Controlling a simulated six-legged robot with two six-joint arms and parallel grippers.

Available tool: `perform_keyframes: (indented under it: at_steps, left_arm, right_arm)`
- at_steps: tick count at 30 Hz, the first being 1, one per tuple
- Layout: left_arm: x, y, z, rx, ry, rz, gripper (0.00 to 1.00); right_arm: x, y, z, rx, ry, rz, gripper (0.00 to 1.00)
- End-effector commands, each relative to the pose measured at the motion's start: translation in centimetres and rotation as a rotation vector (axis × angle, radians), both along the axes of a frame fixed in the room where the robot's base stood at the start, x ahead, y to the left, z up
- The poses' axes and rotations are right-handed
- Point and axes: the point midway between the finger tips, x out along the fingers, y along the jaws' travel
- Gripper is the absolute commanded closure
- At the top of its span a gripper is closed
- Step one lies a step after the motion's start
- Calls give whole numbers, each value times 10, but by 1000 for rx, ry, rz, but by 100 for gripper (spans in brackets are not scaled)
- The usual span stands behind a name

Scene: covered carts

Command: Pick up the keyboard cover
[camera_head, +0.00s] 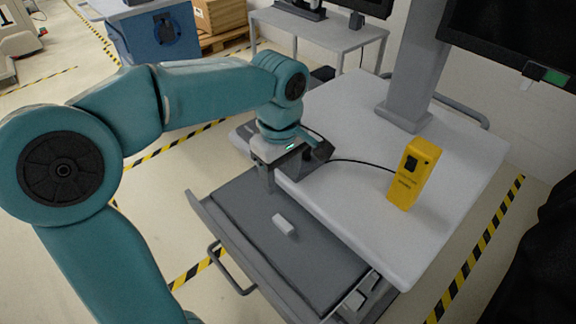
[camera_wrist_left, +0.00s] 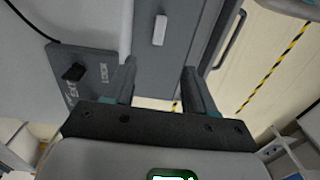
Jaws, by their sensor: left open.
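The keyboard cover (camera_head: 262,222) is a flat dark grey panel on the low shelf at the cart's left side. A small light grey block (camera_head: 285,225), like a handle, stands up from its middle. In the left wrist view the cover (camera_wrist_left: 172,62) runs down from the top, with the block (camera_wrist_left: 159,30) ahead of the fingertips. My left gripper (camera_wrist_left: 160,78) is open and empty, apart from the block. In the head view this gripper (camera_head: 283,172) is above the back part of the cover, beside the worktop edge. No right gripper is visible.
A yellow device (camera_head: 414,174) stands on the white cart top (camera_head: 340,190). A dark box with a knob and cable (camera_wrist_left: 82,74) is close beside my left gripper. A monitor post (camera_head: 409,80) rises behind. A side handle (camera_head: 229,271) juts out left.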

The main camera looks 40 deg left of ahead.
Motion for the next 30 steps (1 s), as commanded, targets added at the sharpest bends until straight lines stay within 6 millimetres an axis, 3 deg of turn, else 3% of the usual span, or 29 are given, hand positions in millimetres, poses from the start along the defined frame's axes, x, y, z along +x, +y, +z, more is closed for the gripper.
perform_keyframes:
  at_steps: [5, 10, 24, 30]
  left_arm:
    - [-3, 0, -1, 0, 0, 0, 45]
    - [-5, 1, -18, 0, 4, 1, 45]
    - [-4, 1, -118, -1, 5, 1, 45]
    - [-3, 1, -150, 0, 3, 0, 45]
  right_arm:
    - [0, 0, 0, 0, 0, 0, 57]
    - [0, 0, -2, 0, 0, 0, 57]
    - [0, 0, -10, 0, 0, 0, 57]
    - [0, 0, -11, 0, 0, 0, 57]
